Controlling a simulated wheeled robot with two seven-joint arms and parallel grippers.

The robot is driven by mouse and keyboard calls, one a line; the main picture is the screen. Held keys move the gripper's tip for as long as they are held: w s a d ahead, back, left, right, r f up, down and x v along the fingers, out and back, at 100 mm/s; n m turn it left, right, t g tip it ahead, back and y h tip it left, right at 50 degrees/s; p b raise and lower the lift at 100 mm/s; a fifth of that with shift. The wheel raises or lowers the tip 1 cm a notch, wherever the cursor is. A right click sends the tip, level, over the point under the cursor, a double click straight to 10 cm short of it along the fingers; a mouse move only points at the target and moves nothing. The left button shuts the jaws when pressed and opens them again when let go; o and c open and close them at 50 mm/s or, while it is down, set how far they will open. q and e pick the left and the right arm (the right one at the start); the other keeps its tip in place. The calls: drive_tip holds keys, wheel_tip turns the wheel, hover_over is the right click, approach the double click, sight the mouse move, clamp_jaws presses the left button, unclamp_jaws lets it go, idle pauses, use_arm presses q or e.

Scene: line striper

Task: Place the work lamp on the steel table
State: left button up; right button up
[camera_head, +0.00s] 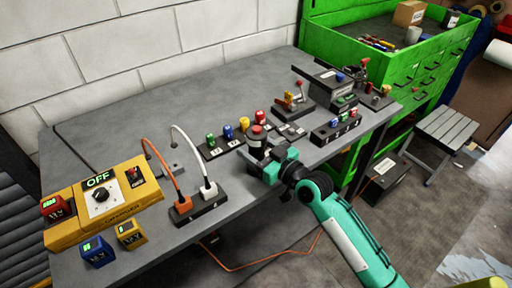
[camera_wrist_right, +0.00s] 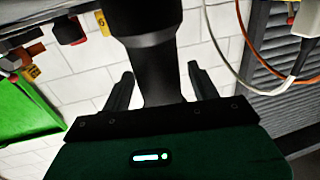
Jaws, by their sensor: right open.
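A dark cylinder with a reddish top, which looks like the work lamp (camera_head: 257,142), stands upright on the grey steel table (camera_head: 225,95) near its front edge. My right gripper (camera_head: 268,162) is at the lamp, low on its near side. In the right wrist view the black lamp (camera_wrist_right: 155,60) passes between the two fingers of my right gripper (camera_wrist_right: 160,85). The fingers are apart, with a gap visible on each side of its narrower part. The lamp's base is hidden by the gripper in the head view. My left gripper is not in view.
Close by are a strip with coloured blocks (camera_head: 227,140), a black socket block (camera_head: 200,204) with orange and white cables, and a strip (camera_head: 336,127) on the right. A yellow control box (camera_head: 103,200) sits left. A green drawer cabinet (camera_head: 420,65) stands behind right. Clear tabletop lies at back left.

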sight(263, 153)
drive_tip(key=shift+r, duration=0.2)
drive_tip(key=shift+s+d+f, duration=0.15)
drive_tip(key=shift+s+d, duration=0.05)
drive_tip(key=shift+d, duration=0.1)
drive_tip(key=v, duration=0.3)
drive_tip(key=shift+b, duration=0.35)
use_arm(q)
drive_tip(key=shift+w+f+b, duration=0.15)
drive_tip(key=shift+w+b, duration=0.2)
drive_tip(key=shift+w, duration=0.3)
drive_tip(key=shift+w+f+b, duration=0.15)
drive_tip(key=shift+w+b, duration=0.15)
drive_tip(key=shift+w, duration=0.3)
use_arm(e)
drive_tip(key=v, duration=0.8)
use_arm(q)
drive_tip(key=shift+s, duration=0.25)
use_arm(e)
drive_tip(key=shift+s+d, duration=0.1)
drive_tip(key=shift+s, duration=0.05)
